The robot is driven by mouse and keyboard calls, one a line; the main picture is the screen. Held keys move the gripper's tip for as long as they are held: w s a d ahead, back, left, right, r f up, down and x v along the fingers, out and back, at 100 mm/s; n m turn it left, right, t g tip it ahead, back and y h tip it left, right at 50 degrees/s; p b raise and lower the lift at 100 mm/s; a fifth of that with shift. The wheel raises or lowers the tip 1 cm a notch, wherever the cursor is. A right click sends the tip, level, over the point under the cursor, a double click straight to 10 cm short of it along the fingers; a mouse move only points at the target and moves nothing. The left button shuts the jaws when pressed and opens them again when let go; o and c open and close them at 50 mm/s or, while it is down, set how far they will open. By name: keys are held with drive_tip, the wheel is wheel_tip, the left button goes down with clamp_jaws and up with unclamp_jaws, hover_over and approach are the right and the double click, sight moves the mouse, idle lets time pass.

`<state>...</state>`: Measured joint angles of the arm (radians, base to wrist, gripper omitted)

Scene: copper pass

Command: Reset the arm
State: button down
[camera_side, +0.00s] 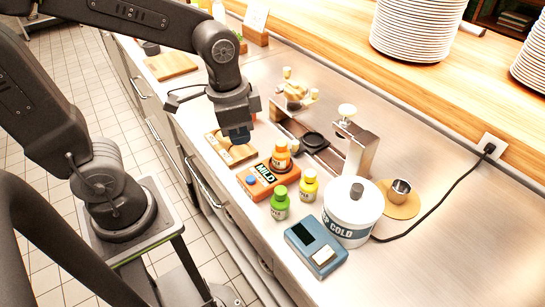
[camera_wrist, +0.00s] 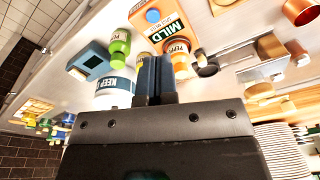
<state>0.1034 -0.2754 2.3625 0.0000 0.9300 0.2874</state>
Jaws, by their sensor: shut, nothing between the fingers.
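My gripper (camera_side: 238,136) is shut and empty. In the side view it points down above a small wooden board (camera_side: 230,150) near the counter's front edge. In the wrist view its two dark fingers (camera_wrist: 154,72) are together, with an orange bottle and a white tub behind them in the picture. I cannot tell from the side view whether the fingertips touch the board.
Near my gripper are an orange MILD box (camera_side: 262,182), an orange bottle (camera_side: 281,154), a green bottle (camera_side: 280,205) and a yellow bottle (camera_side: 309,186). A white tub (camera_side: 350,218), a blue scale (camera_side: 315,248) and a metal press (camera_side: 350,150) stand further right. Plates (camera_side: 415,30) are stacked behind.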

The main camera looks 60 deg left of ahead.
drive_tip(key=s+a+r+n+t, duration=0.2)
drive_tip(key=s+r+n+t, duration=0.2)
drive_tip(key=r, duration=0.2)
drive_tip(key=shift+s+a, duration=0.2)
drive_tip(key=shift+a, duration=0.15)
